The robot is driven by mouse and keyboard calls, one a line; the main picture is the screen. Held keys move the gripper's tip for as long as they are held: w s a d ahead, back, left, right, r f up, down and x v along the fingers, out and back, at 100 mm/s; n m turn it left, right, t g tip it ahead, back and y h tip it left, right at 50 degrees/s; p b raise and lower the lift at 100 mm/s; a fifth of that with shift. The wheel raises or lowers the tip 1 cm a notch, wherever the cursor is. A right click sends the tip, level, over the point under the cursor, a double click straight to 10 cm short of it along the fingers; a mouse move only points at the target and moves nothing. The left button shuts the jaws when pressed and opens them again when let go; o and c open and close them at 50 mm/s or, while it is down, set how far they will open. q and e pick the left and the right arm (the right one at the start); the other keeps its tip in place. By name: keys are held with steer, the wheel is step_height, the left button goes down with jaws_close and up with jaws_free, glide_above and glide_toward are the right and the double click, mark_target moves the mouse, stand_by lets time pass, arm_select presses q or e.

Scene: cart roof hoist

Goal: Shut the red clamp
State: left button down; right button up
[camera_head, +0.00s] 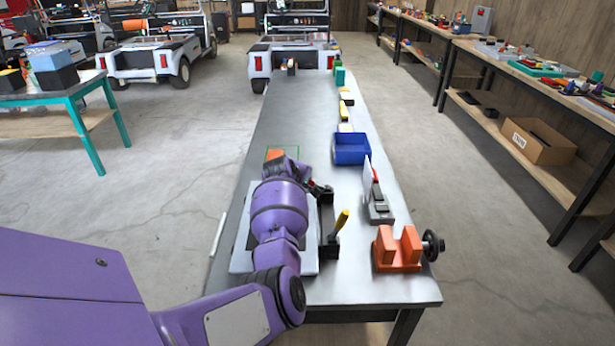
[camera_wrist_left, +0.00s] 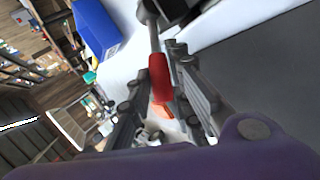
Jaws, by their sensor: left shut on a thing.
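The red clamp's handle (camera_wrist_left: 160,76) is a red grip on a metal rod in the left wrist view. The rod runs up to a dark clamp base at the top edge, partly cut off. My left gripper (camera_wrist_left: 156,88) has its fingers on both sides of the red grip and is shut on it. In the head view my left gripper (camera_head: 320,190) is low over the workbench, and my purple wrist hides most of the red clamp. The handle's exact angle cannot be told. My right gripper is not in view.
The workbench (camera_head: 300,110) also holds a yellow-handled clamp (camera_head: 341,222), a pale panel (camera_head: 240,250) under my arm, a blue bin (camera_head: 351,148), a grey stand with a red part (camera_head: 378,204) and an orange block fixture (camera_head: 398,249). The bench's far half is mostly clear.

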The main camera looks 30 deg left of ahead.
arm_select(q)
steer(key=shift+s+a+f+n+t+h, duration=0.3)
steer(key=shift+a+f+t+h, duration=0.1)
steer(key=shift+a+f+h, duration=0.15)
steer(key=shift+d+f, duration=0.1)
steer(key=shift+f, duration=0.05)
steer(key=c, duration=1.6)
jaws_free()
steer(key=shift+w, duration=0.1)
steer(key=shift+d, duration=0.1)
steer(key=v, duration=1.2)
steer(key=shift+f, duration=0.1)
